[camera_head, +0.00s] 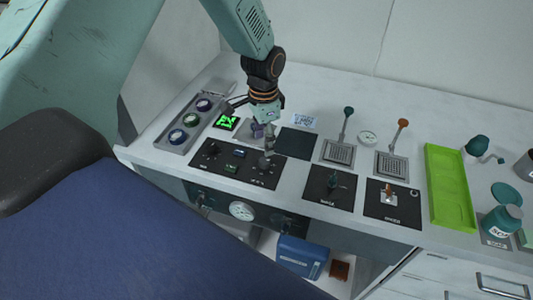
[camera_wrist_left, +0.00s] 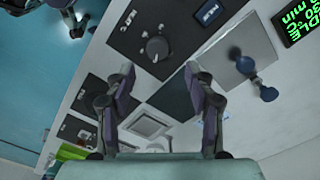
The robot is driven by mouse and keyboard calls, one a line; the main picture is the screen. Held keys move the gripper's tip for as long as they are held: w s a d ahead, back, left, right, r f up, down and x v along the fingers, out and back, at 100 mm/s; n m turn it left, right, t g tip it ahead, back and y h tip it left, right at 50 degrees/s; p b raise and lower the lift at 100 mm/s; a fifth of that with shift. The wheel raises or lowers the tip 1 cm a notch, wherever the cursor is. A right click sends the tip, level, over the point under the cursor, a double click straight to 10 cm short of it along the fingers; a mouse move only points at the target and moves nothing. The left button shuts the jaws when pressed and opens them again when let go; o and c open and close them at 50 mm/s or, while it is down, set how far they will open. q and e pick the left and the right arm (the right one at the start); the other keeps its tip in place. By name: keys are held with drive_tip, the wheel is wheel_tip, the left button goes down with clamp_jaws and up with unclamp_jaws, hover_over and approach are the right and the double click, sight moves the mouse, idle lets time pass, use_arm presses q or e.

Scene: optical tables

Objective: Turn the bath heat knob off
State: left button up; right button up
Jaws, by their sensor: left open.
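A black control panel (camera_head: 240,170) lies on the white table. It carries a round dark knob at its right end, partly behind my gripper in the head view; I take it as the bath heat knob. The knob (camera_wrist_left: 157,48) shows clearly in the left wrist view, with pale marks around it. Its lettering is too small to read. My left gripper (camera_head: 263,145) hangs over that end of the panel. In the left wrist view its fingers (camera_wrist_left: 158,74) are spread, with nothing between them and the knob just beyond the tips. I cannot tell whether they touch it.
A grey tray (camera_head: 178,136) with round items and a green display (camera_head: 227,122) stand left. A dark square pad (camera_head: 297,142) and two lever stations (camera_head: 340,152) (camera_head: 391,164) stand right. Bare table runs along the back.

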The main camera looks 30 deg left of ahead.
sight(264, 161)
use_arm(q)
drive_tip(key=f, duration=0.6)
drive_tip(key=shift+s+d, duration=0.15)
drive_tip(key=shift+s, duration=0.05)
drive_tip(key=shift+f, duration=0.4)
drive_tip(key=shift+c, duration=0.2)
drive_tip(key=shift+c, duration=0.6)
drive_tip(key=c, duration=0.5)
clamp_jaws()
